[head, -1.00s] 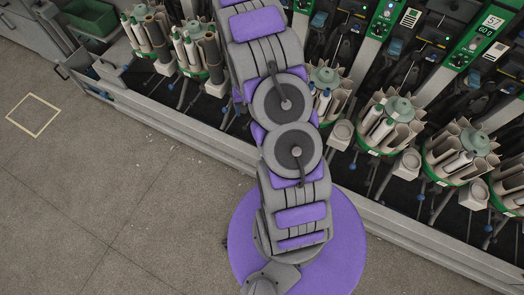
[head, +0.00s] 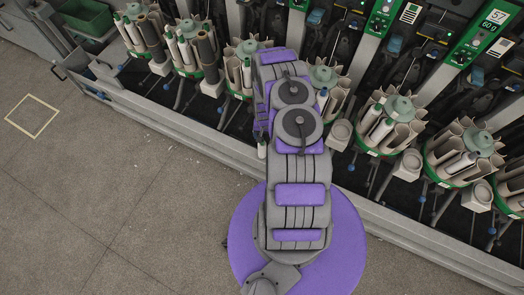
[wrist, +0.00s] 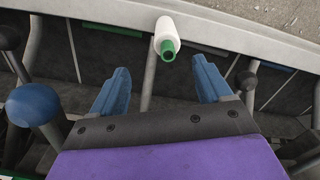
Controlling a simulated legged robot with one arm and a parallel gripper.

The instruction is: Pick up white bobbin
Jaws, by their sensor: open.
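A white bobbin (wrist: 167,36) with a green end shows at the top middle of the wrist view, in front of the grey rail. What supports it is unclear. My gripper (wrist: 160,66) has its two blue fingers spread apart, with nothing between them. The bobbin is just beyond the fingertips, roughly centred between them, with its green end toward the gripper. In the head view, a small white piece, seemingly the same bobbin (head: 262,151), shows beside my arm at the rail. My gripper is mostly hidden there by my arm.
Green-based carousels of paper tubes and bobbins (head: 390,121) line the machine behind the grey rail (head: 180,132). A blue knob (wrist: 33,104) on a rod stands left of my gripper in the wrist view. A green bin (head: 86,16) is at upper left. The floor (head: 110,190) is clear.

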